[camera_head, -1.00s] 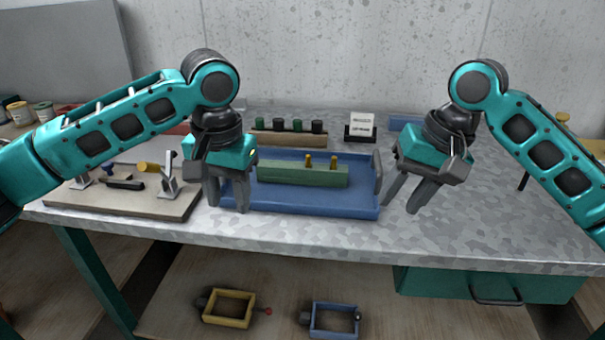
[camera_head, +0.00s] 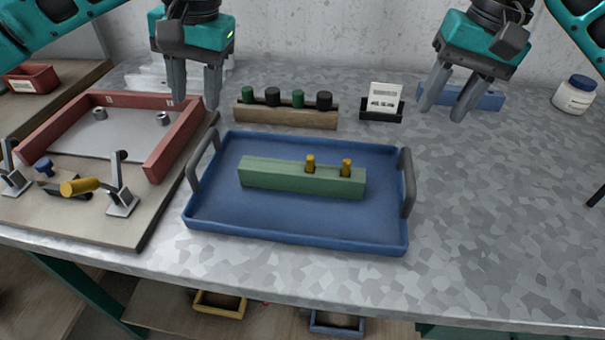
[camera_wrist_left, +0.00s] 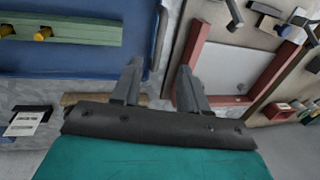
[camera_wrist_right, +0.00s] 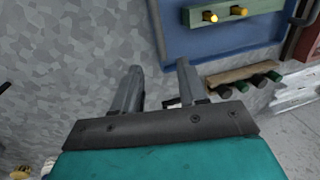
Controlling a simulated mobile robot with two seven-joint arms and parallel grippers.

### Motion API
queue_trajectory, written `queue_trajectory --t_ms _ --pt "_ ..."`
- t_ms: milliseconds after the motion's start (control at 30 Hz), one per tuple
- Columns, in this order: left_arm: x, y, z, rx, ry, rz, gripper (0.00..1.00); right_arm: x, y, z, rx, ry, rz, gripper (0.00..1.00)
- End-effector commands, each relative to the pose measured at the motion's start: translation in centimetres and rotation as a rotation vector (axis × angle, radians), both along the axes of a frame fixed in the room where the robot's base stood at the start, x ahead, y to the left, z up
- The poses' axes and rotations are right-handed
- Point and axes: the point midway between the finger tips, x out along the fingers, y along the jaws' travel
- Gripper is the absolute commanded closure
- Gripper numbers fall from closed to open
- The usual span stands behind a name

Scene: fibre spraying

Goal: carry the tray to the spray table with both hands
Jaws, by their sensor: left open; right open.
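The blue tray (camera_head: 300,235) lies flat on the grey mottled table, with a grey handle at its left end (camera_head: 202,158) and one at its right end (camera_head: 407,182). A green block (camera_head: 290,178) with two yellow pegs rests in it. My left gripper (camera_head: 195,105) is open and empty, above the table near the tray's back left corner; the left wrist view shows the tray edge (camera_wrist_left: 152,40) beside its fingers. My right gripper (camera_head: 460,108) is open and empty, above the table behind and right of the tray. Neither touches the tray.
A board with a red frame (camera_head: 165,150) and clamps stands close left of the tray. Behind the tray are a wooden rack (camera_head: 285,115) of green and black knobs, a card holder (camera_head: 382,105) and a blue item (camera_head: 485,97). The table right of the tray is mostly clear.

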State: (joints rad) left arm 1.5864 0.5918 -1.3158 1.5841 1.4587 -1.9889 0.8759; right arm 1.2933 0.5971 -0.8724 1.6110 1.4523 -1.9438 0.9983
Motion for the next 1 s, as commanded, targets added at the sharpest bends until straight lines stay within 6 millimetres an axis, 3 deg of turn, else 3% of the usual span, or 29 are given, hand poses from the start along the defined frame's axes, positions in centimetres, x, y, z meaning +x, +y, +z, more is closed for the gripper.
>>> queue_trajectory --t_ms 333,800,1000 --pt "0.0 0.3 -1.2 0.001 0.000 0.000 0.56 0.0 0.2 -1.3 -0.001 0.002 0.000 0.58" --pt "0.1 1.9 -9.7 0.002 0.002 0.000 0.56 0.1 1.9 -9.7 -0.001 0.002 0.000 0.58" --pt "0.2 2.3 -11.9 0.000 0.000 0.000 0.56 0.2 2.4 -11.9 0.001 0.000 0.000 0.58"
